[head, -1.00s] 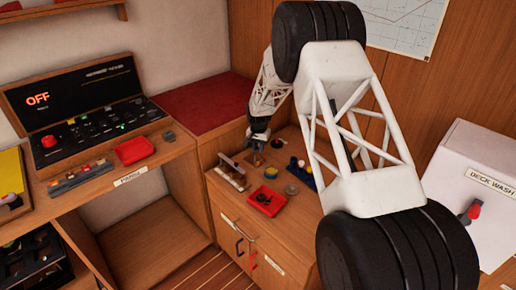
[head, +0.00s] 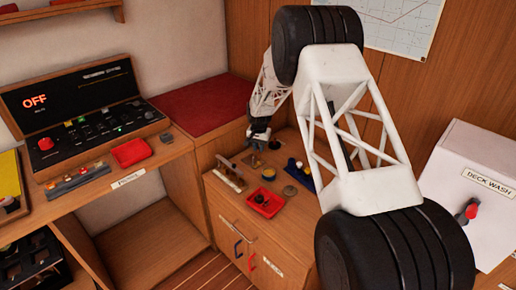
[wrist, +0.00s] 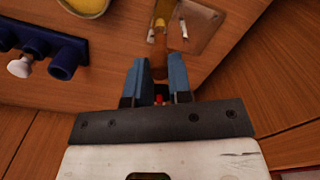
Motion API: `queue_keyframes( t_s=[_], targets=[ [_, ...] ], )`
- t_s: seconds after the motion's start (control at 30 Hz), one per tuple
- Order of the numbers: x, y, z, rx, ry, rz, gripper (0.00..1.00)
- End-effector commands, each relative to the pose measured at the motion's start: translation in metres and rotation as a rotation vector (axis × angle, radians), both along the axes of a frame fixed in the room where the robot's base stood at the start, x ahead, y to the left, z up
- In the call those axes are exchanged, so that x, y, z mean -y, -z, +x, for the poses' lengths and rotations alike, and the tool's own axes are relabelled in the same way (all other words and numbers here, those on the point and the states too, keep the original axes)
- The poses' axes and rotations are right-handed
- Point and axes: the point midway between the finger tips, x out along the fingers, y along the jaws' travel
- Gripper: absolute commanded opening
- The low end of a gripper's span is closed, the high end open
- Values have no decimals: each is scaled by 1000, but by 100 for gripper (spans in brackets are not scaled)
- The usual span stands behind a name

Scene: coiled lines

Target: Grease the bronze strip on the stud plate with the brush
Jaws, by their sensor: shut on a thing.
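My gripper (wrist: 158,74) has its two blue fingers shut on the brown handle of the brush (wrist: 158,45). The brush points away from the fingers toward a tan metallic plate (wrist: 205,20), which looks like the stud plate, with small bright studs. The brush tip overlaps the plate's left side in the wrist view; I cannot tell whether it touches. The bronze strip cannot be told apart clearly. In the head view my gripper (head: 257,147) is small, over the back of the wooden cabinet top, and the brush and plate are too small there to make out surely.
A round container with yellow contents (wrist: 85,4) lies left of the brush, near a blue holder (wrist: 68,55) with a white knob. On the cabinet are a red tray (head: 255,208) with dark pieces and a wooden rack (head: 222,180). A white deck-wash box (head: 470,150) stands right.

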Motion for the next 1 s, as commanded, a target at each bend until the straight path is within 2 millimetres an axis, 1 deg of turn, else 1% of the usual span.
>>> queue_keyframes(
  t_s=[0.2, 0.47, 0.73, 1.0],
  targets=[
    [5, 0, 5, 0, 0, 0, 0],
    [6, -1, 6, 0, 0, 0, 0],
    [5, -1, 5, 0, 0, 0, 0],
    [0, -1, 0, 0, 0, 0, 0]
  ],
)
